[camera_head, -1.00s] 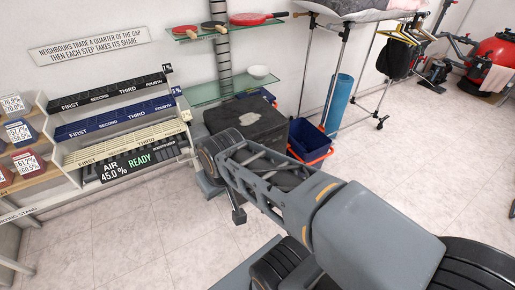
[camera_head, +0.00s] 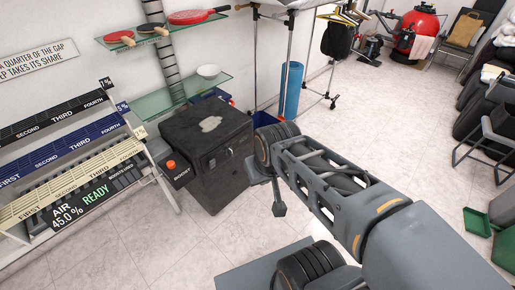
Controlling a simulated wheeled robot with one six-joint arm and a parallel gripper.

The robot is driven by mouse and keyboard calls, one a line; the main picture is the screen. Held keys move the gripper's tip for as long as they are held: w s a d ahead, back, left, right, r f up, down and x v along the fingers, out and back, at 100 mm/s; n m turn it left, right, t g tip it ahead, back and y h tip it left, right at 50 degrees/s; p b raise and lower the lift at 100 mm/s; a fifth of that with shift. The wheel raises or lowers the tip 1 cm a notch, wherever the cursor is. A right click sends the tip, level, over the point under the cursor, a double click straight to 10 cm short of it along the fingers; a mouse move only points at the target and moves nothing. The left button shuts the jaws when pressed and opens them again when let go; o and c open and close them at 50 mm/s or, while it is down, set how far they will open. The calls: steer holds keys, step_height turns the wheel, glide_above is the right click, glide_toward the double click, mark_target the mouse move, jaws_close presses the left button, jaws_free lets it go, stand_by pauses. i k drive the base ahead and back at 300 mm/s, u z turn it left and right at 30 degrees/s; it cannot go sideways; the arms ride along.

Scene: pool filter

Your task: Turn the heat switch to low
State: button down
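I cannot make out a switch marked heat in the head view. A black box-shaped unit (camera_head: 205,150) stands on the floor left of my arm, with small dark fittings on its side face that are too small to read. The rack's display (camera_head: 80,205) reads "AIR 45.0 %" and "READY". My arm reaches from the lower right toward the black unit and hides part of the floor beside it.
A blue bucket (camera_head: 265,119) is partly hidden behind my arm. A clothes rail stands behind. A red tank (camera_head: 418,30) stands far right.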

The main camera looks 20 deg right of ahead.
mark_target(230, 150)
steer(key=z, duration=1)
steer(key=i, duration=0.65)
steer(key=u, duration=2.05)
